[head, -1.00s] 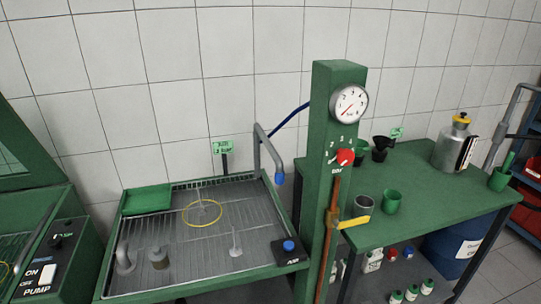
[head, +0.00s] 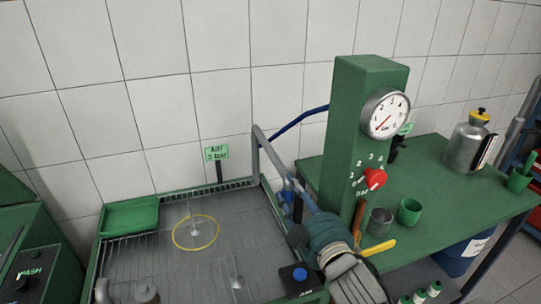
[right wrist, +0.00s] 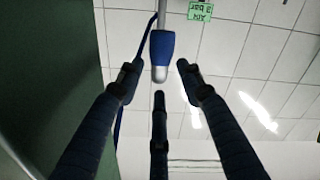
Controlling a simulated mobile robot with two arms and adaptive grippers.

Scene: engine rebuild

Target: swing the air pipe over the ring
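The air pipe (head: 256,152) is a grey bent tube at the back right corner of the wash tray. Its blue-sleeved nozzle with a pale tip (right wrist: 162,52) hangs between the fingers of my right gripper (head: 293,198) in the right wrist view. The three dark fingers are spread and open around and below the nozzle, with visible gaps. In the head view the gripper partly hides the pipe's lower end. The yellow ring (head: 174,238) lies flat in the tray, left of the pipe, around a thin upright nozzle. My left gripper is not in view.
The green post with the gauge (head: 386,114) and red knob (head: 374,179) stands close right of my right gripper. A green sign (head: 216,154) stands behind the tray. A blue button (head: 299,274) is at the tray's front right. Cups stand on the green bench (head: 440,165).

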